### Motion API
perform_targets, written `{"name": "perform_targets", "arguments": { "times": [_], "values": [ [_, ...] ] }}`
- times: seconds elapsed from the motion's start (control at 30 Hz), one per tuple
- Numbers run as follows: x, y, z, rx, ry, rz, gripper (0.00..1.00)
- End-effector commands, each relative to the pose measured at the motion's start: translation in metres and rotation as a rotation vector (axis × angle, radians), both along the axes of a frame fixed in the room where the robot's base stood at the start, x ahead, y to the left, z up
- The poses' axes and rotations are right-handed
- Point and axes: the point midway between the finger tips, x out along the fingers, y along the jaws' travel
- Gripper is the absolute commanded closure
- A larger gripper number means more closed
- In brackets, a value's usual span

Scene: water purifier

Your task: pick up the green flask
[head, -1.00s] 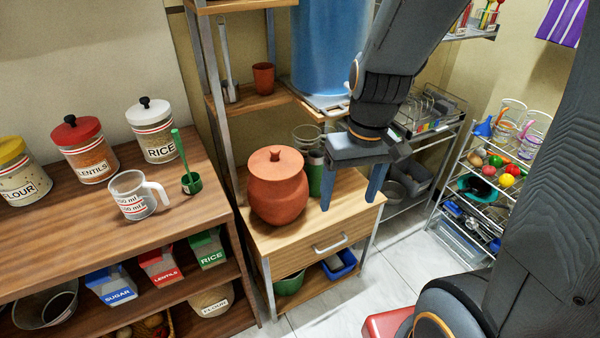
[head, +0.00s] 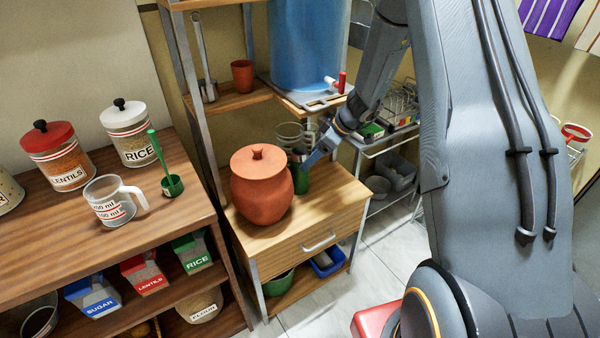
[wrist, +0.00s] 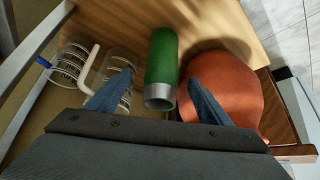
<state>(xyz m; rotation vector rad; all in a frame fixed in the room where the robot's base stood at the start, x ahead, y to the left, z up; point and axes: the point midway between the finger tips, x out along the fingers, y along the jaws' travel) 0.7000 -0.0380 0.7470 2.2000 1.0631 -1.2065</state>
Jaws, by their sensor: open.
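The green flask (wrist: 162,62) stands on the wooden cabinet top, with a silver end toward the camera in the wrist view. In the head view only a green part of it (head: 301,180) shows, beside the clay pot (head: 262,186). My gripper (wrist: 155,92) is open. In the wrist view its two blue fingers point toward the flask, one on each side of its silver end in the picture. I cannot tell whether they touch it. In the head view my gripper (head: 310,160) is behind and to the right of the pot, partly hiding the flask.
The clay pot also shows in the wrist view (wrist: 232,85), close to the right finger. Clear measuring cups (wrist: 118,68) stand on the flask's left there. A blue water tank (head: 310,45) is above on a shelf (head: 240,101). The cabinet's front right top (head: 325,205) is bare.

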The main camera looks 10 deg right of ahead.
Motion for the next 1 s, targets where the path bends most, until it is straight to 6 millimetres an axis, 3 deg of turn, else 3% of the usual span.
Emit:
{"name": "perform_targets", "arguments": {
  "times": [0.67,1.0],
  "values": [
    [0.022,0.037,-0.057,-0.001,-0.003,0.006,0.27],
    [0.025,0.04,-0.063,-0.001,-0.004,0.006,0.27]
  ]
}}
